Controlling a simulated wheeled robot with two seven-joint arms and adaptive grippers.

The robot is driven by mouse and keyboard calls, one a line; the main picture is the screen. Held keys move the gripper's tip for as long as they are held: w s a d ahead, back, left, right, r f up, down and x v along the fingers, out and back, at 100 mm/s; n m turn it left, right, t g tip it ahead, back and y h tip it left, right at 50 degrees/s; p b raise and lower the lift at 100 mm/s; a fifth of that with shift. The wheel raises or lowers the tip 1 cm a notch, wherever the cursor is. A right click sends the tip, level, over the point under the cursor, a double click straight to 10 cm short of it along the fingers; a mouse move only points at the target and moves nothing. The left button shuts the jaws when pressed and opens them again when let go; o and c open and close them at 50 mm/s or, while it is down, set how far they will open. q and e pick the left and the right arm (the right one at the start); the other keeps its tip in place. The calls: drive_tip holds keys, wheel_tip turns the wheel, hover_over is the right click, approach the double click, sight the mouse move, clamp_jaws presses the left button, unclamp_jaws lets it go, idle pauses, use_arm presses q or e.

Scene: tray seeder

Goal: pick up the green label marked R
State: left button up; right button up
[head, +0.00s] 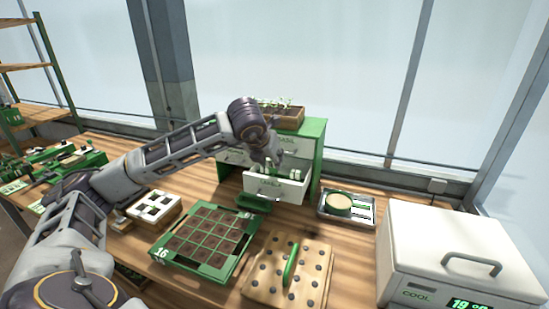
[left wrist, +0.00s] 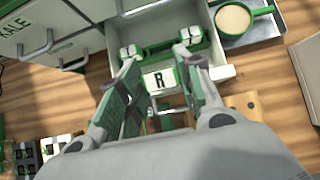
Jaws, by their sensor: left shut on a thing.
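The label marked R (left wrist: 160,80) shows a white face with a black R and green parts around it in the left wrist view. It is between the fingers of my left gripper (left wrist: 157,58), which is shut on it. In the head view my left gripper (head: 268,163) is low over an open white drawer (head: 276,190) of the green-and-white cabinet. The label is at the drawer; I cannot tell whether it touches the drawer floor. The gripper mostly hides it in the head view. My right gripper is not in view.
A numbered green seed tray (head: 240,262) and a wooden board with holes (head: 318,262) lie in front. A metal tray with a round green-rimmed dish (head: 339,203) is right of the cabinet. A white cooler box (head: 455,245) stands at the right. Seedlings (head: 275,108) stand on the cabinet top.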

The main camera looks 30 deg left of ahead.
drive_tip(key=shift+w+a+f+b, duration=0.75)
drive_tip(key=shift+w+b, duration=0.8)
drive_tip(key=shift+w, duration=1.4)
use_arm(q)
drive_tip(key=s+d+r+g+p, duration=0.1)
drive_tip(key=s+d, duration=0.1)
drive_tip(key=s, duration=0.6)
drive_tip(key=s+d+r+g+h+p, duration=0.1)
drive_tip(key=s+g, duration=0.1)
drive_tip(key=s, duration=0.5)
drive_tip(key=shift+s+d+g, duration=0.3)
drive_tip(key=shift+s+d, duration=0.05)
drive_tip(key=shift+s, duration=0.05)
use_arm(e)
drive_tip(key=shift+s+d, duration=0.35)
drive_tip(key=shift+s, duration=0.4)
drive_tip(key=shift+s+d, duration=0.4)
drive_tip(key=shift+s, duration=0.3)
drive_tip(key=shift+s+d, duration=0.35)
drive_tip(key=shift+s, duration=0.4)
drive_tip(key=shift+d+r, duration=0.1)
